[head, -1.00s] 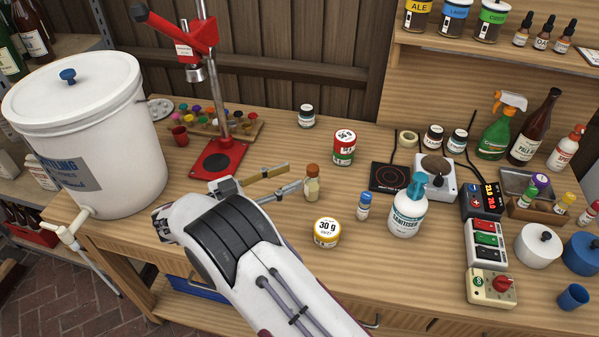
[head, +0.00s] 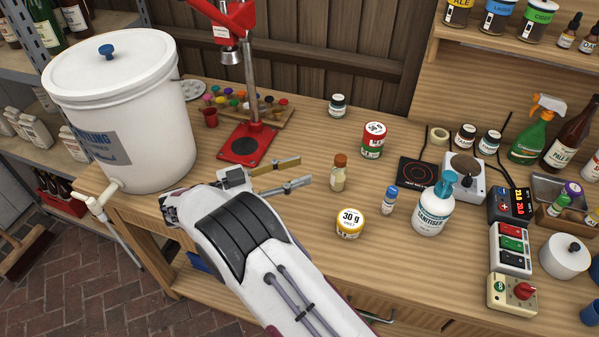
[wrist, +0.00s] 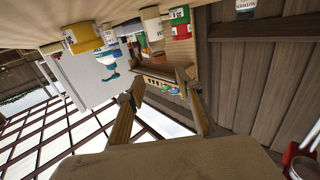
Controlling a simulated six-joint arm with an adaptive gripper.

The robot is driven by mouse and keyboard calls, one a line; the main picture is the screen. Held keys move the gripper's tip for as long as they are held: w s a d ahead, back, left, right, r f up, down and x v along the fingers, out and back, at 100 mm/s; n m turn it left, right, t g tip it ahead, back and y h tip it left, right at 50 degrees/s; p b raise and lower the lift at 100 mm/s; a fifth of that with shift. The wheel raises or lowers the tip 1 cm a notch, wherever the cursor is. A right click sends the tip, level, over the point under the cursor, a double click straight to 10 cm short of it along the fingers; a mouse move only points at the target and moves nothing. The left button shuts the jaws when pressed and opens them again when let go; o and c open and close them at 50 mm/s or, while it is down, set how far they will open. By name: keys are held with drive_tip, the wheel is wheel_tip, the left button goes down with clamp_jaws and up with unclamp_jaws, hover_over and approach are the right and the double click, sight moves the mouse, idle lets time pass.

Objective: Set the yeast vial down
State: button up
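The yeast vial (head: 339,175), a small pale bottle with a brown cap, stands upright on the wooden bench right of my gripper (head: 305,171). My gripper's two fingers are spread apart with nothing between them. Their tips point toward the vial, with a small gap of bare bench between. The wrist view is upside down. There, a cream vial (wrist: 152,27), which looks like the same one, hangs from the top beyond my open fingers (wrist: 164,88).
The red capper stand (head: 248,143) and white bucket (head: 135,125) are left.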

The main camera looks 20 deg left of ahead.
idle(0.3)
drive_tip(key=w+d+r+n+t+y, duration=0.3)
drive_tip(key=w+r+y, duration=0.5)
drive_tip(key=w+r, duration=0.95)
drive_tip(key=s+d+r+n+t+y, duration=0.1)
drive_tip(key=d+r+n+y, duration=0.1)
drive_tip(key=d+r+y, duration=0.3)
drive_tip(key=d+r+n+y, duration=0.2)
drive_tip(key=r+y, duration=0.1)
drive_tip(key=r, duration=0.5)
drive_tip(key=s+d+n+g+y, duration=0.2)
drive_tip(key=s+d+n+g, duration=0.1)
drive_tip(key=s+d, duration=0.8)
drive_tip(key=s+d+f+g+h, duration=0.1)
drive_tip(key=s+d+f, duration=0.4)
drive_tip(key=s, duration=0.5)
drive_tip(key=s+d+f+g+h, duration=0.2)
drive_tip(key=s+d+f+g, duration=0.2)
drive_tip(key=s, duration=0.6)
drive_tip(key=s+d+f+g+h, duration=0.1)
drive_tip(key=s+d+f+g, duration=0.1)
drive_tip(key=s+d+f, duration=0.5)
drive_tip(key=s+d, duration=0.1)
drive_tip(key=s, duration=0.2)
drive_tip(key=shift+s+h, duration=0.3)
drive_tip(key=shift+s, duration=0.05)
